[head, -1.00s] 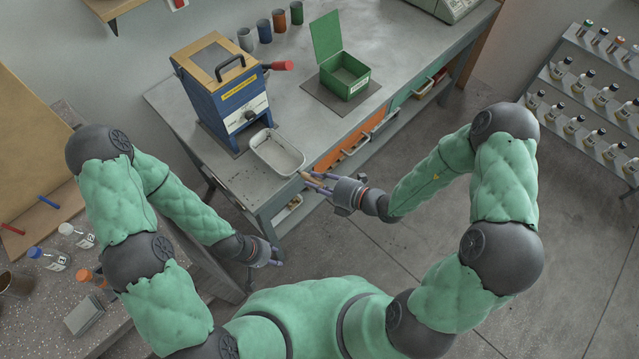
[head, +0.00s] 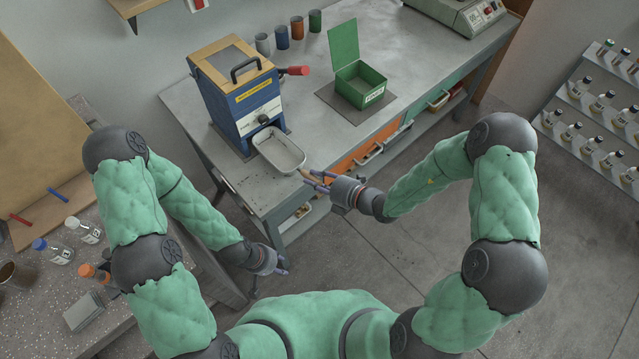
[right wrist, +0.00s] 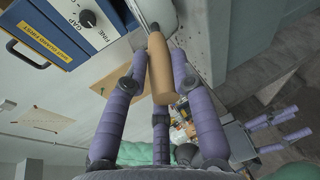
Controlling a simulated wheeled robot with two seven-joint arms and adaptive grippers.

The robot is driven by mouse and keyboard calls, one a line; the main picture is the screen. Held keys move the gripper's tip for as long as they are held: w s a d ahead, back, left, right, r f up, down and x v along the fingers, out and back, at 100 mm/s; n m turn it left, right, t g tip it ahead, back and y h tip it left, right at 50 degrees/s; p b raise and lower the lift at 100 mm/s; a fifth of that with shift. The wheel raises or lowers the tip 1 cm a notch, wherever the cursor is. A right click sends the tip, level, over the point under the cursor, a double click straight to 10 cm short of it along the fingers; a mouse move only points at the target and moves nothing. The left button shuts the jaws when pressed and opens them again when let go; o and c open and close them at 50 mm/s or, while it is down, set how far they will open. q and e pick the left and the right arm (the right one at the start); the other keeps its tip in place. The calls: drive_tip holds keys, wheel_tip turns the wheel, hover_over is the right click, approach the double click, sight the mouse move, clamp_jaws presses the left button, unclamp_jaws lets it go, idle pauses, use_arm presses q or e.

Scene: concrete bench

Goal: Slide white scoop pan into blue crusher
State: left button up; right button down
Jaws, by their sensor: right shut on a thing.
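The blue crusher (head: 243,98) with a wooden top and black handle stands on the bench. The white scoop pan (head: 287,150), a rectangular tray, is just in front of the crusher's lower front face. Its far end is close under the knob; I cannot tell if it is inside the opening. My right gripper (head: 314,180) is shut on the pan's tan wooden handle, which shows between the purple fingers in the right wrist view (right wrist: 160,72). My left gripper (head: 284,263) is open and empty, low in front of the bench. It also shows in the right wrist view (right wrist: 283,131).
A green open box (head: 360,84) stands on a dark mat right of the crusher. Several small cups (head: 297,28) stand behind. A red-tipped lever (head: 296,71) sticks out of the crusher's right side. Bench between crusher and box is clear.

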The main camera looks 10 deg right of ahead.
sight(300, 166)
drive_tip(key=shift+w+a+f+b, duration=0.1)
drive_tip(key=shift+w+a+b, duration=0.3)
drive_tip(key=shift+w+a, duration=0.45)
drive_tip(key=shift+w+a+r+b, duration=0.1)
drive_tip(key=shift+w+a+b, duration=0.4)
drive_tip(key=shift+w, duration=0.5)
drive_tip(key=shift+w+a+f+b, duration=0.1)
drive_tip(key=shift+w+a+b, duration=0.2)
drive_tip(key=shift+w+a, duration=0.55)
drive_tip(key=shift+w+a+f, duration=0.1)
drive_tip(key=shift+w+a, duration=0.35)
drive_tip(key=shift+w, duration=0.25)
drive_tip(key=shift+w+a, duration=0.5)
drive_tip(key=shift+w, duration=0.25)
drive_tip(key=shift+w+a+f, duration=0.1)
drive_tip(key=shift+w+a, duration=0.35)
drive_tip(key=shift+w, duration=0.25)
drive_tip(key=shift+w+a+f, duration=0.1)
drive_tip(key=shift+w+a, duration=0.55)
drive_tip(key=shift+w, duration=0.3)
drive_tip(key=shift+w+a, duration=0.65)
drive_tip(key=shift+w, duration=0.25)
drive_tip(key=c, duration=1)
unclamp_jaws()
drive_tip(key=shift+o, duration=0.2)
